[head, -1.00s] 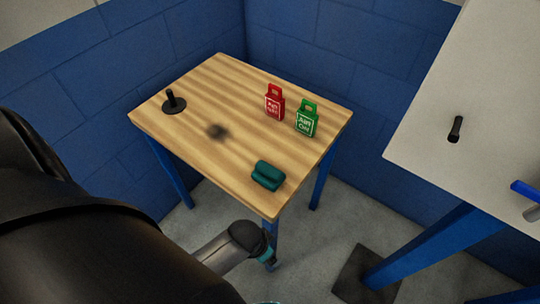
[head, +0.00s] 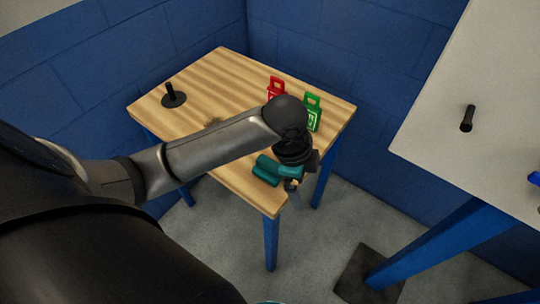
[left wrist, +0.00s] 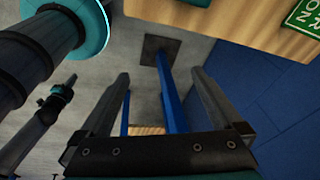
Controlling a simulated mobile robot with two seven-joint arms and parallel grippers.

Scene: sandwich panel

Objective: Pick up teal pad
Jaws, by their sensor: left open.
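The teal pad (head: 267,168) lies near the front right edge of the wooden table in the head view. It is a rounded block with a lengthwise groove, partly hidden by my left gripper. My left gripper (head: 293,186) is beside the pad's right end, at the table edge, with its fingers pointing down. I cannot tell whether it touches the pad. In the left wrist view the fingers of the left gripper (left wrist: 160,73) are spread apart with nothing between them. The pad cannot be made out there. My right gripper is not visible.
The wooden table (head: 215,75) also holds a black stand (head: 173,97), a red tag-shaped item (head: 275,86) and a green one (head: 313,108) behind my wrist. A white table (head: 450,100) with a black object (head: 467,118) stands at right. Blue walls enclose the back.

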